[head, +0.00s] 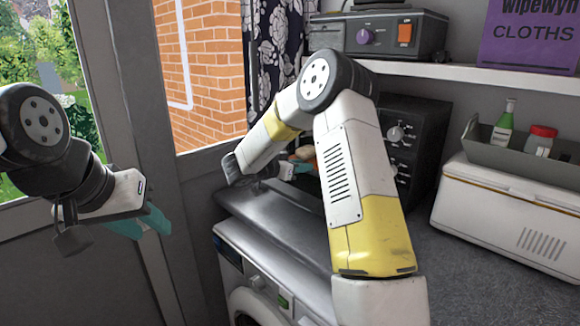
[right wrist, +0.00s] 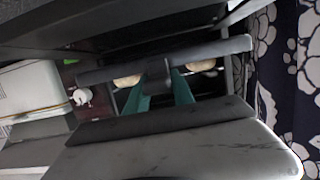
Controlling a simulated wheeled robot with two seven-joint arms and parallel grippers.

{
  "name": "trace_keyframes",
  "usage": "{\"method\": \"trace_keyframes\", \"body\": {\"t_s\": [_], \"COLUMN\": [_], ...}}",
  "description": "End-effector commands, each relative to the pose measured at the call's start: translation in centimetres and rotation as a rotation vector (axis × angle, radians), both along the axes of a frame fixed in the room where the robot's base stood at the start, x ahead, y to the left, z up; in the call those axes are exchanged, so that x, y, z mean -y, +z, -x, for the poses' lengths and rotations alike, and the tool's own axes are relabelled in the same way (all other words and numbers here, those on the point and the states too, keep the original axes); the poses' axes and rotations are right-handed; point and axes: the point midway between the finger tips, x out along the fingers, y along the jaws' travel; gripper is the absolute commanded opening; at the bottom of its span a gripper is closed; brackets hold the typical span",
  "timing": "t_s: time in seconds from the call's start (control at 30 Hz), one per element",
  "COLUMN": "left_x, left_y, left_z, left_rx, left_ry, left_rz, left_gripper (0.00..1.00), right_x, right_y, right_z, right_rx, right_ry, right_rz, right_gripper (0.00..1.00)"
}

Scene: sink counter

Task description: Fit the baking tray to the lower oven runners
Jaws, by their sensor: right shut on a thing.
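My right gripper (right wrist: 160,88) has its teal fingers closed on the middle of the dark front edge of what looks like the baking tray (right wrist: 215,52). Pale round pieces (right wrist: 127,81) show by the fingers. In the head view my right gripper (head: 298,167) is at the left side of the black oven (head: 417,125), largely behind my forearm. The oven's opening and lower runners are hidden there. In the right wrist view dark surfaces surround the tray, and I cannot tell whether it rests on a runner. My left gripper (head: 142,222) is open and empty, far left of the counter.
The grey counter (head: 275,222) lies over a white washing machine (head: 245,285). A shelf (head: 470,73) above holds a grey appliance (head: 375,35). At right a white box (head: 505,210) carries a grey caddy (head: 530,178) with bottles. A patterned curtain (head: 278,55) hangs close to the right arm.

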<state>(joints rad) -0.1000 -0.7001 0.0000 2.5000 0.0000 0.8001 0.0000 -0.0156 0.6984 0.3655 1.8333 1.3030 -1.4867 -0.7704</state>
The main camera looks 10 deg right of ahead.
Motion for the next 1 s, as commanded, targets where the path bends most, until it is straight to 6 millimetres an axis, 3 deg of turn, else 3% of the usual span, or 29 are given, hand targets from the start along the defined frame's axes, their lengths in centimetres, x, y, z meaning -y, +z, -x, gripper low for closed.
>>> {"method": "trace_keyframes", "body": {"t_s": [0.6, 1.0], "left_x": [0.0, 0.0], "left_y": [0.0, 0.0], "left_z": [0.0, 0.0], "left_rx": [0.000, 0.000], "left_ry": [0.000, 0.000], "left_rz": [0.000, 0.000], "left_gripper": [0.36, 0.36], "right_x": [-0.1, 3.0], "right_y": [0.2, 0.1], "right_z": [0.0, -2.0], "right_rx": [0.003, 0.004], "right_ry": [0.001, -0.001], "right_rz": [0.003, 0.002], "right_gripper": [0.00, 0.00]}}
